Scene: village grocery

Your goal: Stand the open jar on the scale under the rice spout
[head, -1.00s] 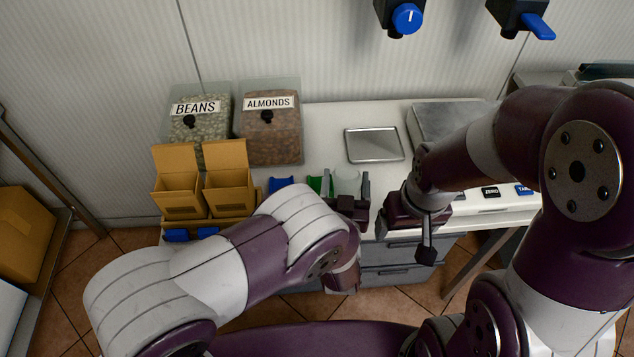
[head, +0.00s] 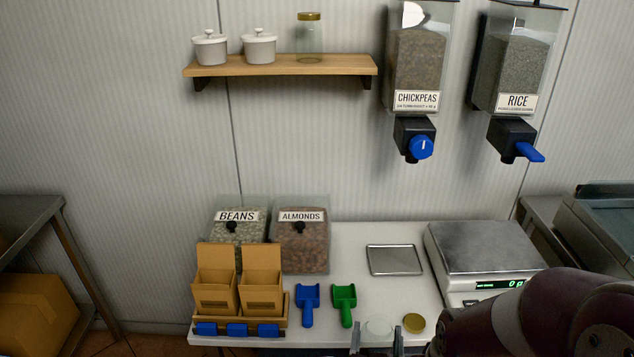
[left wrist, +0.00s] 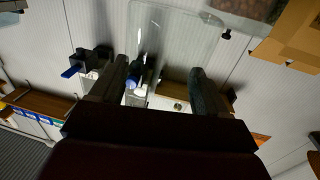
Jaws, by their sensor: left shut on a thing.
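The clear glass jar (head: 378,328) is at the front edge of the counter, its upper part showing low in the head view. My left gripper (head: 377,341) is shut on it, one finger on each side; in the left wrist view the jar (left wrist: 175,38) shows between the fingers. A gold lid (head: 414,323) lies on the counter just right of the jar. The scale (head: 485,245) has an empty steel plate and a lit display. The rice dispenser (head: 517,65) hangs on the wall, its spout (head: 510,140) with a blue lever above the scale. My right gripper is out of view.
A shallow metal tray (head: 395,260) lies left of the scale. Blue (head: 308,303) and green (head: 344,303) scoops lie left of the jar. Bins of beans (head: 236,240) and almonds (head: 302,245) stand behind. My right arm (head: 530,315) covers the counter's front right.

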